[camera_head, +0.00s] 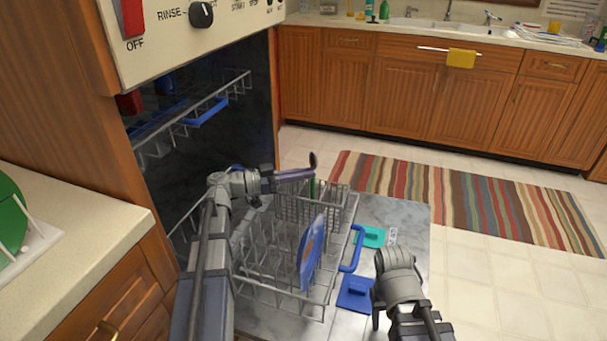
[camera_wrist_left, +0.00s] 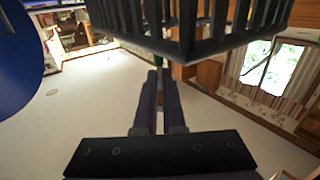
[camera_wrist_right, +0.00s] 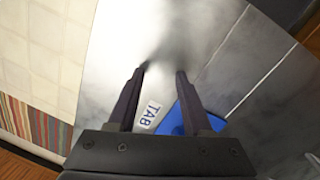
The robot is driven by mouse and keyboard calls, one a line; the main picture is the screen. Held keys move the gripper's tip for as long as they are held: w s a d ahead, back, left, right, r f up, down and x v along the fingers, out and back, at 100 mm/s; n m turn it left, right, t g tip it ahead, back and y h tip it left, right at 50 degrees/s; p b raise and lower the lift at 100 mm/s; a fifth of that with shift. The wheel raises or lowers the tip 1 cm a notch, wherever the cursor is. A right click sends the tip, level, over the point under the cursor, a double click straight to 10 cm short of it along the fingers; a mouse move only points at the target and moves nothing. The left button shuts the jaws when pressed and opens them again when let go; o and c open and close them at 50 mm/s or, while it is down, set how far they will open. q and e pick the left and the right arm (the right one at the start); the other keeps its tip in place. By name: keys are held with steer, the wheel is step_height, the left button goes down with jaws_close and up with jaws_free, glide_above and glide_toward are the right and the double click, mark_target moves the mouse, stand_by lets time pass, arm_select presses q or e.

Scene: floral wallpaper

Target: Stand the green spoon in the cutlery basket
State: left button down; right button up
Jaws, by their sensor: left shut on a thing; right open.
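The green spoon (camera_head: 312,188) is upright, with a green part low and a dark end (camera_head: 313,159) on top. My left gripper (camera_head: 311,173) is shut on it; a bit of green (camera_wrist_left: 157,61) shows between the fingertips in the left wrist view. The grey cutlery basket (camera_head: 338,205) stands at the back right of the lower rack, and its bars (camera_wrist_left: 225,25) fill the top of the left wrist view. The spoon's lower part overlaps the basket; I cannot tell how deep it reaches inside. My right gripper (camera_wrist_right: 160,72) is open and empty above the dishwasher door.
A blue plate (camera_head: 309,262) stands in the lower rack (camera_head: 262,285). A blue handle (camera_head: 353,250) is at the rack's right. A blue lid (camera_head: 355,294) and a teal one (camera_head: 371,238) are on the open door (camera_head: 410,215). A striped rug (camera_head: 480,205) lies beyond.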

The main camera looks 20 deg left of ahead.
arm_select(q)
steer(key=c, duration=0.9)
jaws_free()
steer(key=v, duration=0.7)
steer(key=shift+s+a, duration=0.25)
steer(key=shift+a, duration=0.1)
